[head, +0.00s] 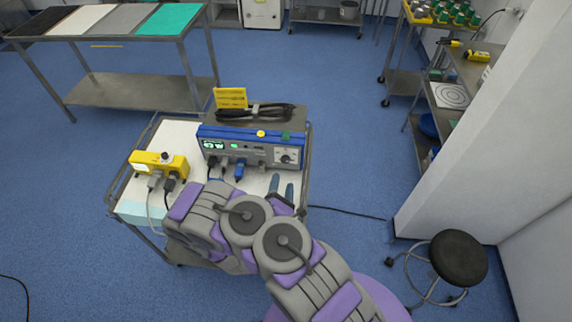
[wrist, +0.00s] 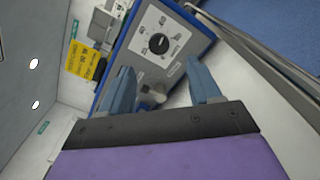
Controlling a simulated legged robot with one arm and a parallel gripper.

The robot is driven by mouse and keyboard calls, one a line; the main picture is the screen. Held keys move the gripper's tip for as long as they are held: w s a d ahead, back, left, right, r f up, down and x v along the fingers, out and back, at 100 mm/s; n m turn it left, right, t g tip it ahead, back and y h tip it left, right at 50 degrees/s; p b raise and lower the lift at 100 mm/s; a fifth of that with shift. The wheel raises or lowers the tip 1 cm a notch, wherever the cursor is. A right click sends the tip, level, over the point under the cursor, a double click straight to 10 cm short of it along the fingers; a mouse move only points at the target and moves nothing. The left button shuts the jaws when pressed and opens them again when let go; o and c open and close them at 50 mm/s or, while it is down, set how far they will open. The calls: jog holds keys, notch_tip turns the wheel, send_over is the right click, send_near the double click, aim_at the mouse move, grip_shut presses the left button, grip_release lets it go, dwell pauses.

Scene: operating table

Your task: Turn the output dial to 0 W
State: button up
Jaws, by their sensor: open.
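The blue and grey generator unit (head: 253,134) stands on a white-topped cart. Its output dial is a dark round knob on a white scale plate at the right of the front panel (head: 286,156). In the wrist view the dial (wrist: 159,43) shows clearly just beyond the fingers; the setting it points to is too small to read. My gripper (wrist: 165,84) is open, with its two blue-grey fingers apart and nothing between them touching the dial. In the head view my gripper (head: 281,188) is in front of the panel, below the dial.
Dark and blue plugs with cables (head: 239,170) sit in the panel left of the dial. A yellow box (head: 158,163) stands on the cart's left. A coiled black cable (head: 255,112) and yellow sign (head: 230,97) are on top. A stool (head: 458,257) stands right; the floor between is mostly clear.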

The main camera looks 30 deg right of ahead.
aim_at(286, 161)
jog(key=b+x, duration=0.2)
jog(key=x, duration=0.6)
jog(key=shift+d, duration=0.1)
jog(key=shift+x, duration=0.8)
jog(key=shift+a, duration=0.2)
jog(key=shift+d, duration=0.1)
jog(key=c, duration=1)
jog(key=shift+c, duration=0.2)
